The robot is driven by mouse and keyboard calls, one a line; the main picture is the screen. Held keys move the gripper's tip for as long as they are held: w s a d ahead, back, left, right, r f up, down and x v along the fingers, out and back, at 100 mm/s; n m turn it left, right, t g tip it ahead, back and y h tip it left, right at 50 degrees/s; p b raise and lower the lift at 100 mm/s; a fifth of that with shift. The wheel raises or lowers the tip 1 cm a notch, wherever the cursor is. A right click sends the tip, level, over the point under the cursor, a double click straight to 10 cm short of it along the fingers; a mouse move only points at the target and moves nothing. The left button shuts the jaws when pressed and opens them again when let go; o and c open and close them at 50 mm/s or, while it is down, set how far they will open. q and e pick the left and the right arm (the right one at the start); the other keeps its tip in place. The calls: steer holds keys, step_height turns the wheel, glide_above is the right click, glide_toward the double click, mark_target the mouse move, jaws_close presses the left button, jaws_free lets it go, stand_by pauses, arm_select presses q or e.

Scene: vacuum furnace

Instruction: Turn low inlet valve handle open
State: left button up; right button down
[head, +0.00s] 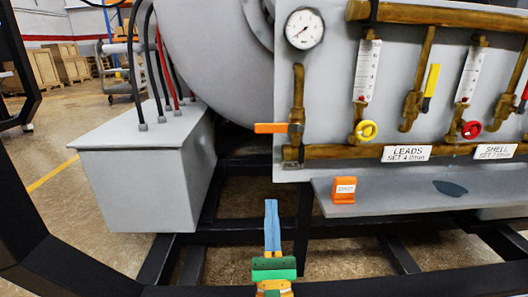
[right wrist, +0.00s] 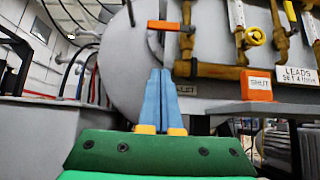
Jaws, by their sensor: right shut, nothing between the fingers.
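The inlet valve handle (head: 270,128) is a short orange lever on the vertical brass inlet pipe (head: 298,90). It lies horizontal, across the pipe, and points left. It also shows in the right wrist view (right wrist: 164,25), above my fingertips. A partly hidden inlet label (head: 291,165) sits at the pipe's foot. My right gripper (head: 271,205), with blue fingers and a green body, is below the handle and apart from it. Its fingers are shut and empty, pointing up toward the panel in the head view. My left gripper is not in view.
An orange "SHUT" block (head: 343,190) stands on the grey shelf (head: 400,200) to the right. Yellow (head: 365,130) and red (head: 470,129) round knobs and a yellow lever (head: 431,80) are on the panel. A grey box (head: 145,180) stands left. Black frame bars (head: 400,254) run low.

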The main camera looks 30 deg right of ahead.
mark_target(280, 128)
arm_select(q)
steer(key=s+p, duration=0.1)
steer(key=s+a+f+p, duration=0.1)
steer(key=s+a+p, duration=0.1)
steer(key=p, duration=0.1)
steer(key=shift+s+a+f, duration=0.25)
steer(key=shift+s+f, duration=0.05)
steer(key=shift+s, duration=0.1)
arm_select(e)
steer(key=s+a+r+x, duration=0.1)
steer(key=r+x, duration=0.1)
steer(key=x, duration=1)
steer(key=shift+r, duration=0.25)
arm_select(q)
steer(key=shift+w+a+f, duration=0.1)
arm_select(e)
steer(key=shift+m, duration=0.4)
